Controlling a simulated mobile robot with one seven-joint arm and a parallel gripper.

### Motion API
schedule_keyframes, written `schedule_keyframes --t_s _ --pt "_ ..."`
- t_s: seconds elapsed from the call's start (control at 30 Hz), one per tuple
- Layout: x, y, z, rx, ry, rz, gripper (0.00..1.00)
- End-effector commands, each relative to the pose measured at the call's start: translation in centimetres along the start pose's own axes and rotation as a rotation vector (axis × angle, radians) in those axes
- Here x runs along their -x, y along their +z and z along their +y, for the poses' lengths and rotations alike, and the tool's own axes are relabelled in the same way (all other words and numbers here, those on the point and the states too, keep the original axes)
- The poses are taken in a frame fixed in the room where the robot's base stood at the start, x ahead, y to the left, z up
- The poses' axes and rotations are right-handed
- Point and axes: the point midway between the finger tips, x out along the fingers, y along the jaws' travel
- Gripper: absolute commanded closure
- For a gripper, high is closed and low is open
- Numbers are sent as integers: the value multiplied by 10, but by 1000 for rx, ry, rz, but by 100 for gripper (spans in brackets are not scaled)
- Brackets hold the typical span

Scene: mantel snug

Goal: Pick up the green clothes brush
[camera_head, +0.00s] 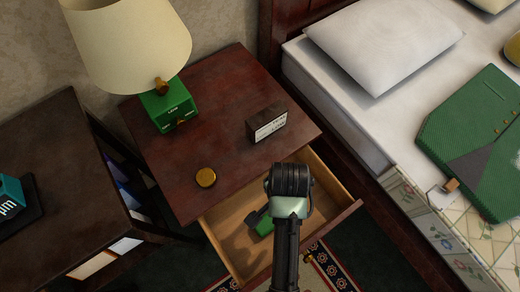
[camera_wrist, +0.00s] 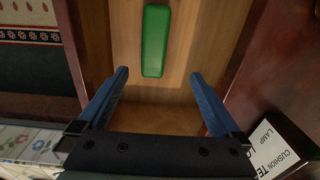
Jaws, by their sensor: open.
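The green clothes brush (camera_wrist: 155,40) lies in the open wooden drawer (camera_head: 222,226). In the wrist view it is a plain, long, rounded green block on the drawer floor. In the head view only part of the brush (camera_head: 264,226) shows beside my arm, which hides the rest. My gripper (camera_wrist: 160,73) is open and empty, with its two blue fingers wide apart above the drawer. The near end of the brush appears between the fingertips, and most of it lies beyond them. The fingers do not appear to touch it; the height gap is hard to judge.
The nightstand (camera_head: 215,85) carries a green-based lamp (camera_head: 168,105), a lettered block (camera_head: 266,124) and a round brass-coloured object (camera_head: 206,177). The block also shows close to the right finger in the wrist view (camera_wrist: 280,150). The bed (camera_head: 350,120) stands right; a dark table (camera_head: 60,180) left.

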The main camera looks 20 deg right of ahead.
Motion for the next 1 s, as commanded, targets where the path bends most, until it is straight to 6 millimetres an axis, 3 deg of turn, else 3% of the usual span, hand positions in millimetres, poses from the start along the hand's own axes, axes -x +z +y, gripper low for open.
schedule_keyframes --t_s 0.1,0.4,0.67,1.0 --pt "-18 7 11 -23 32 -26 0" --pt "-71 8 12 -22 33 -26 0" --pt "-91 7 12 -21 31 -25 0" --pt "-136 4 13 -20 30 -24 0"
